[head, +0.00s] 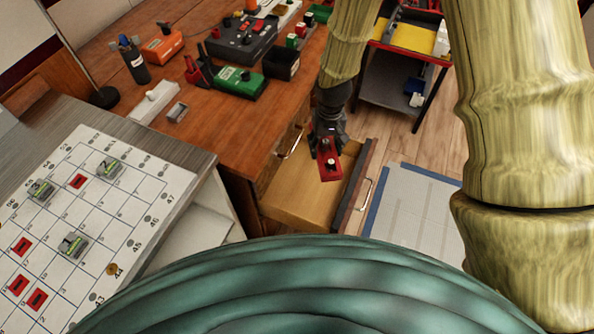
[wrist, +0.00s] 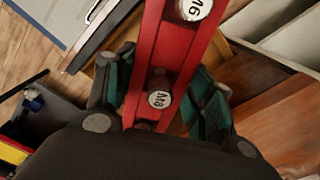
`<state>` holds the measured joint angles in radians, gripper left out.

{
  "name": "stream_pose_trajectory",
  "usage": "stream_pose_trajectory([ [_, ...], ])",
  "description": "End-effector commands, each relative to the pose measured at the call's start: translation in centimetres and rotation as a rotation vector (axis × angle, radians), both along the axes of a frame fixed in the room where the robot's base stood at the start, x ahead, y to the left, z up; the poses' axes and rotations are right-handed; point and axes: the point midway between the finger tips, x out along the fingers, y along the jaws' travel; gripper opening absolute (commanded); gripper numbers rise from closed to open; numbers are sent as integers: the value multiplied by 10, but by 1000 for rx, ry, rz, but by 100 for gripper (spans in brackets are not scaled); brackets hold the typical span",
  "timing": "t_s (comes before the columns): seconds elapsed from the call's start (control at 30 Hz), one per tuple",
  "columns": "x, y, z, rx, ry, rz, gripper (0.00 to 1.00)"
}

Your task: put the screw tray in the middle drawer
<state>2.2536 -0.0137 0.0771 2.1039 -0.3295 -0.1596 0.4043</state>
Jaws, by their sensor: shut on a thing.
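My gripper (head: 328,137) is shut on a narrow red tray (head: 328,163), which I take to be the screw tray. It hangs over the open wooden drawer (head: 290,196), and I see no contact with the drawer floor. In the wrist view the dark-green finger pads of my gripper (wrist: 162,105) flank the red tray (wrist: 146,48). Round white-capped pieces with printed labels sit in it, one reading like A18. The drawer is pulled out from under the workbench (head: 222,125). Which level it is, I cannot tell.
A gridded board (head: 95,215) with small modules lies on a grey bench at left. A green case (head: 237,83) and a black bin (head: 281,64) stand on the workbench. A blue-edged panel (head: 415,205) lies right of the drawer, with a tool cart (head: 393,80) beyond.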

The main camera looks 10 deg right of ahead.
Motion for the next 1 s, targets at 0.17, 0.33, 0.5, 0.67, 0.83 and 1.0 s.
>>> stream_pose_trajectory([
  [0.17, 8, 3, -32, 1, -1, -47, 22],
  [0.33, 16, 2, -58, 1, 0, -110, 22],
  [0.5, 23, 0, -83, 1, -1, -175, 22],
  [0.67, 29, -3, -106, 0, 0, -236, 22],
  [0.83, 37, -5, -132, 0, -1, -300, 22],
  [1.0, 44, -7, -157, 0, 0, -364, 22],
])
